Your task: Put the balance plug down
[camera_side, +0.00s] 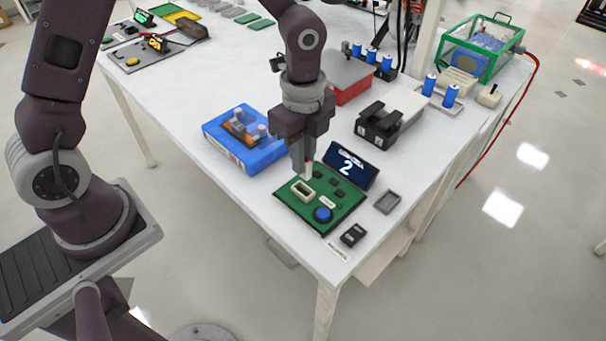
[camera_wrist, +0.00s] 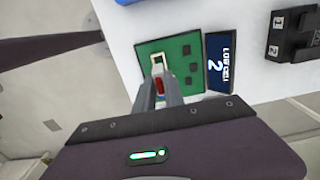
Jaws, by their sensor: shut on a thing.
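My gripper (camera_side: 303,170) points down over the far left part of the green board (camera_side: 311,213). Its fingers are shut on a small red and white piece, which I take to be the balance plug (camera_wrist: 159,86); the fingers hide much of it. In the wrist view the plug sits between the fingers (camera_wrist: 158,92), just short of the white-rimmed socket (camera_wrist: 158,58) on the board. The socket also shows in the side view (camera_side: 303,190). I cannot tell whether the plug touches the board.
A display (camera_side: 349,165) reading "2" stands behind the board. A blue box (camera_side: 243,158) lies left. A small grey tray (camera_side: 387,202) and a small dark block (camera_side: 354,235) lie right, near the table edge. A black-fronted holder (camera_side: 379,129) stands behind.

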